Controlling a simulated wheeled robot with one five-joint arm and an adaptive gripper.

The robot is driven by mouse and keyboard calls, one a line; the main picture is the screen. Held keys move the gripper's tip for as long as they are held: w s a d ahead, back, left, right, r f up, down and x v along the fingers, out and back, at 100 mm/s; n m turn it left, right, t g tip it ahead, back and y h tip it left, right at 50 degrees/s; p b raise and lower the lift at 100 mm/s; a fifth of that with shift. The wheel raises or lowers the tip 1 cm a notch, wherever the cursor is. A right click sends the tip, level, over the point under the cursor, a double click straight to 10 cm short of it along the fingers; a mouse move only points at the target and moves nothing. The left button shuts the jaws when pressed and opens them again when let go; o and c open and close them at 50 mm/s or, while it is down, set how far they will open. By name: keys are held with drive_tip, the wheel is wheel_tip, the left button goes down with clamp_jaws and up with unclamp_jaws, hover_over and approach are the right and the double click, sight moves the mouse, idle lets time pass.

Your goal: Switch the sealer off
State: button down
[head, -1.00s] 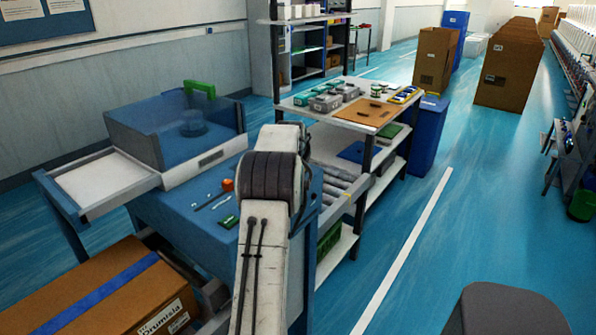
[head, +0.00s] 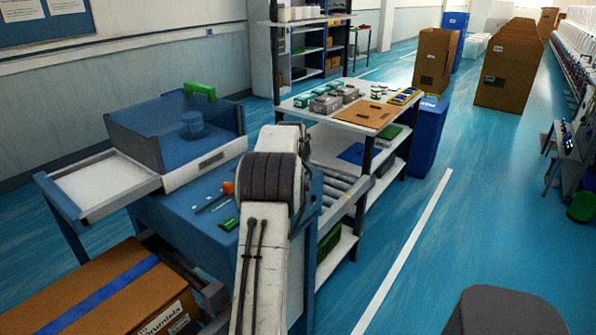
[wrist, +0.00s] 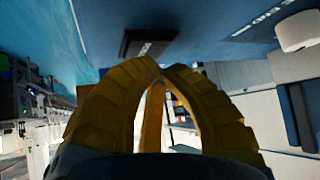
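A blue bench (head: 175,222) stands left of centre in the head view. A blue see-through-walled box (head: 140,138) with a green handle (head: 200,90) sits at its back, with a pale panel along its front; this looks like the sealer. I cannot make out its switch. My arm rises in front of the bench and hides its right part; my gripper is hidden in the head view. In the wrist view, the yellow fingers of my gripper (wrist: 163,67) meet at their tips with nothing visible between them.
An orange-capped tool (head: 228,187) and small green pieces lie on the bench. A pale side tray (head: 103,185) is left, above a taped carton (head: 90,300). A shelf table (head: 318,118) and blue bin (head: 427,135) stand right.

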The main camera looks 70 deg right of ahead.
drive_tip(key=shift+r, duration=0.25)
drive_tip(key=shift+r+p, duration=2.55)
drive_tip(key=shift+r, duration=0.45)
